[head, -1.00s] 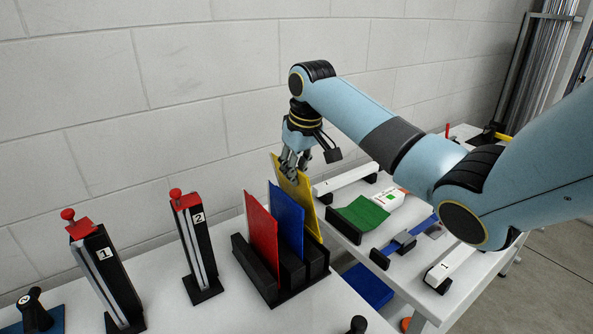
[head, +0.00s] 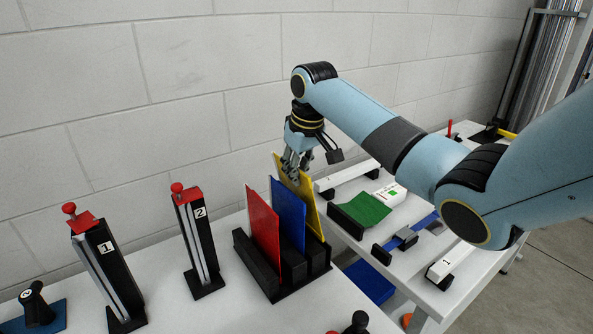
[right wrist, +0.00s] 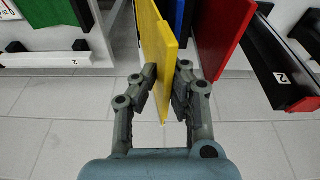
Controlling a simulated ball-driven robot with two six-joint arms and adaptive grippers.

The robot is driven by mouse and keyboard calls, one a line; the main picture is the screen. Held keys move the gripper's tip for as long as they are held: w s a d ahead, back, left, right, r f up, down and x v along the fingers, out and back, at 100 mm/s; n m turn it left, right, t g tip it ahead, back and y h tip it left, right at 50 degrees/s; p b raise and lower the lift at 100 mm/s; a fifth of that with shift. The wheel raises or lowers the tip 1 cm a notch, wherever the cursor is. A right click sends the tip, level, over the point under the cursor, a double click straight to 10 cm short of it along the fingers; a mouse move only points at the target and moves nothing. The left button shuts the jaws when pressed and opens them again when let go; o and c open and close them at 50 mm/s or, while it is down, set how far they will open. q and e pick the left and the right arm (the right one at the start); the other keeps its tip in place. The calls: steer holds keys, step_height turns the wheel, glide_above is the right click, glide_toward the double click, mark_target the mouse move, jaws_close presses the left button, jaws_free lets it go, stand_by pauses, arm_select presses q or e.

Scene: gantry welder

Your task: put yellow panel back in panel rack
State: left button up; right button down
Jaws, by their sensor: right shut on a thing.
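The yellow panel (head: 304,190) stands nearly upright in the right-hand part of the black panel rack (head: 290,290) in the head view. Its lower end is hidden behind the blue panel and the rack, so I cannot tell how deep it sits. My right gripper (head: 292,172) is shut on the panel's top edge. In the right wrist view the two fingers (right wrist: 164,92) press the yellow panel (right wrist: 158,50) from both sides. The blue panel (head: 288,214) and the red panel (head: 262,232) stand in the rack to its left. My left gripper is not in view.
Two black posts with red tops, marked 1 (head: 104,270) and 2 (head: 197,240), stand left of the rack. A second table to the right holds a green panel (head: 362,209) and white bars (head: 348,176). A block wall runs behind.

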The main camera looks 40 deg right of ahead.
steer(key=shift+r, duration=0.45)
steer(key=c, duration=1.4)
jaws_free()
steer(key=v, duration=1.2)
steer(key=shift+a, duration=0.1)
